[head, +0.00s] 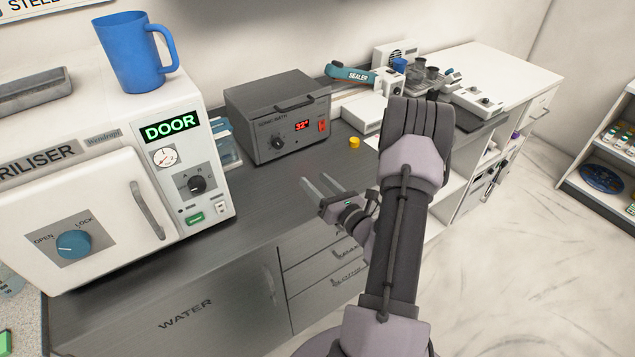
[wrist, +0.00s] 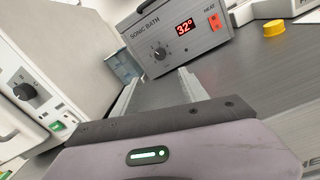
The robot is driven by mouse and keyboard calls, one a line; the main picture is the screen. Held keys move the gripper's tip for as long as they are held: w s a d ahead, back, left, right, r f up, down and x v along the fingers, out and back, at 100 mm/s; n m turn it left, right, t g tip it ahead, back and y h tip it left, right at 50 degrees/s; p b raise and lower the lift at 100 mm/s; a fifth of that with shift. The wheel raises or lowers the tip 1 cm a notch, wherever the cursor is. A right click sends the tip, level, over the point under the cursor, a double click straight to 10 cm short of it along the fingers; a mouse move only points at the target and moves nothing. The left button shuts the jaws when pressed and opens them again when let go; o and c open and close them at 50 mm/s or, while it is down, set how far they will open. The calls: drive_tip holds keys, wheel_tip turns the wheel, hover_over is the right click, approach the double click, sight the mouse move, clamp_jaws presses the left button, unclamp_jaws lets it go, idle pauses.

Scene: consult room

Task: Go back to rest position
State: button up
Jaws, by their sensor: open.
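My gripper (head: 322,187) is open and empty, held over the front part of the dark grey counter (head: 255,205) in the head view. Its two fingers point left and away, toward the space between the steriliser and the sonic bath. In the wrist view my gripper (wrist: 160,90) shows both fingers spread apart with only bare counter between them. My arm rises at the centre right of the head view and bends down to the gripper.
A white steriliser (head: 90,165) with its door closed stands at left, a blue mug (head: 135,55) on top. A grey sonic bath (head: 275,115) reading 32° stands behind the gripper. A small yellow cap (head: 354,142) lies right of it. A sealer (head: 350,74) and microscope stand farther back. Floor (head: 545,250) at right is clear.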

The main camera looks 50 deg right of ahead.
drive_tip(key=w+a+r+n+g+y, duration=0.1)
drive_tip(key=w+a+r+n+y, duration=0.3)
drive_tip(key=a, duration=0.5)
drive_tip(key=w+a+r+n+g+y, duration=0.1)
drive_tip(key=a+r+n+y, duration=0.5)
drive_tip(key=a+y, duration=0.15)
drive_tip(key=s+a+r+n+g+y, duration=0.25)
drive_tip(key=a+n, duration=0.25)
drive_tip(key=a, duration=0.3)
drive_tip(key=s+a+r+n+g+y, duration=0.1)
drive_tip(key=s+a+r+n+g, duration=0.1)
drive_tip(key=a+n+g, duration=0.35)
drive_tip(key=s+a+r+n+g+h, duration=0.1)
drive_tip(key=s+a+n+g+h, duration=0.3)
drive_tip(key=s+a+n, duration=0.6)
drive_tip(key=s+d+r+n+t+h, duration=0.2)
drive_tip(key=s+r+n+h, duration=0.1)
drive_tip(key=s+n+h, duration=0.2)
drive_tip(key=shift+s+d+r+n+h, duration=0.15)
drive_tip(key=shift+s+d+n+h, duration=0.2)
drive_tip(key=shift+s+n, duration=0.55)
